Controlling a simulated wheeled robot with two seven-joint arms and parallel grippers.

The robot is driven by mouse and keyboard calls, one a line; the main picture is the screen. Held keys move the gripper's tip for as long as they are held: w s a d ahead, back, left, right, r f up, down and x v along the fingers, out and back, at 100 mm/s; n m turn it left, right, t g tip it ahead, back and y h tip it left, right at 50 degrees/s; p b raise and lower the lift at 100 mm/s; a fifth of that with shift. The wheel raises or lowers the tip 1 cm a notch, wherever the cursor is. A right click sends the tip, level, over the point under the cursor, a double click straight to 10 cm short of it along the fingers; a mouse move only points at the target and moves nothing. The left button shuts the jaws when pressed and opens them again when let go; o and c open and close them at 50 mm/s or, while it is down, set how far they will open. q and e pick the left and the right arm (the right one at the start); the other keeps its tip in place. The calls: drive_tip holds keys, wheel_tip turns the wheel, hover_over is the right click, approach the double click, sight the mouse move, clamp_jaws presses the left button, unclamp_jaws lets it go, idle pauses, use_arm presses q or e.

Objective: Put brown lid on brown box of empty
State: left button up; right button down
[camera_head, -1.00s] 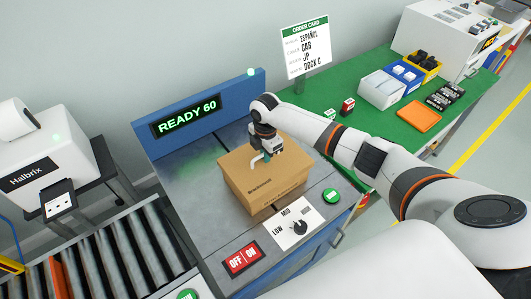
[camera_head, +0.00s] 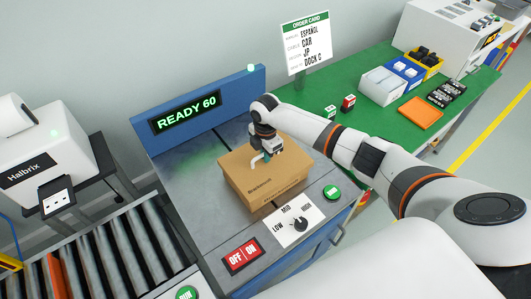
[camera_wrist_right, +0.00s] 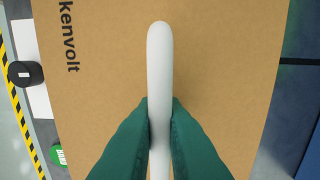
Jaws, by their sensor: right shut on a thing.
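A brown box (camera_head: 274,192) stands on the grey top of the blue turntable station, with dark lettering on its front side. A brown lid (camera_head: 240,163) covers its top; I cannot tell whether it is fully seated all round. The lid has a white handle (camera_wrist_right: 160,70). My right gripper (camera_head: 265,153) is over the lid, its green fingers shut on both sides of the handle, as the right wrist view also shows. The inside of the box is hidden. My left gripper is not in view.
A sign reading READY 60 (camera_head: 185,114) stands behind the box. A speed dial (camera_head: 299,224), an OFF/ON switch (camera_head: 243,255) and a green button (camera_head: 332,192) are in front. A roller conveyor (camera_head: 110,260) is at left. A green table (camera_head: 385,125) with bins is at right.

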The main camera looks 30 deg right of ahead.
idle(0.4)
drive_tip(key=c, duration=1.4)
unclamp_jaws()
drive_tip(key=shift+c, duration=0.2)
drive_tip(key=shift+r, duration=0.1)
wheel_tip(320, 180, up, 12)
drive_tip(key=b, duration=0.1)
